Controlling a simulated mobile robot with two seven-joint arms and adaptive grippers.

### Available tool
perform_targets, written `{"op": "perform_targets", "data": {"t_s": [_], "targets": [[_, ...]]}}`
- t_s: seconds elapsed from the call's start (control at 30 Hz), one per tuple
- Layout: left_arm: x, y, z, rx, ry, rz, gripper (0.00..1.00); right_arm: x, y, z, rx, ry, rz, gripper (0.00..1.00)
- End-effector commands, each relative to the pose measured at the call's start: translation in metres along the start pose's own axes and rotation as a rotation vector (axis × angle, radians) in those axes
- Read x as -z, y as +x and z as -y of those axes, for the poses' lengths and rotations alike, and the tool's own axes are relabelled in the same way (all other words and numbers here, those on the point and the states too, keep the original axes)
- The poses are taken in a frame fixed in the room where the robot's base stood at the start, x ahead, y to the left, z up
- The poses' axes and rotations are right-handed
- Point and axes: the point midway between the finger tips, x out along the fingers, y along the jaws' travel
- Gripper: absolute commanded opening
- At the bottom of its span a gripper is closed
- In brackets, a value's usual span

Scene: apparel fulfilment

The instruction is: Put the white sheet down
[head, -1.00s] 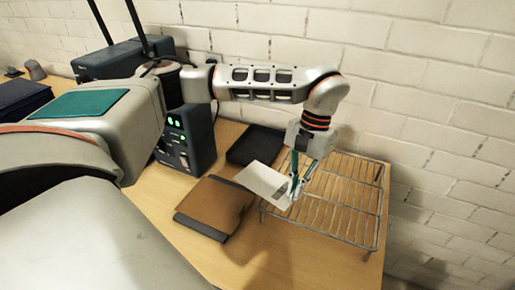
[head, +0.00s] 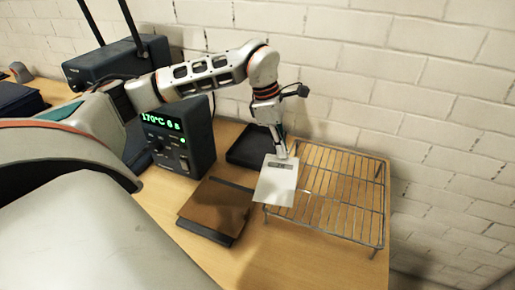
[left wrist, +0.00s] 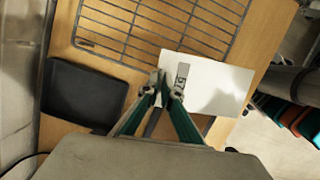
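The white sheet (head: 276,184) is held by one short edge in my left gripper (head: 281,155). In the head view it hangs in front of the left part of the wire rack, between the rack and the brown pad. In the left wrist view the sheet (left wrist: 215,85) reaches out to the right from the fingertips (left wrist: 164,88), which are closed together at its edge near a small grey printed patch. I cannot tell how high the sheet is above the table. My right gripper is not in view.
A wire rack (head: 345,238) stands on the wooden table by the brick wall. A brown pad (head: 215,208) on a dark base lies left of it. A black tray (head: 245,150) is behind. A control box (head: 185,135) with green digits reads about 170°C. Bare table lies in front.

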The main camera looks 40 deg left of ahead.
Motion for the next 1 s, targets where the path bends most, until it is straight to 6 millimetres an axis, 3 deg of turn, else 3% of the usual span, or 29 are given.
{"op": "perform_targets", "data": {"t_s": [0.57,1.0], "targets": [[0.036,-0.037,-0.057,-0.349,-1.245,0.002,0.00,0.010,-0.006,-0.002,-0.001,-0.001,-0.001,0.40],[0.085,-0.077,-0.104,-0.693,-2.479,0.004,0.00,0.017,-0.012,-0.005,-0.004,-0.001,0.003,0.40]]}}
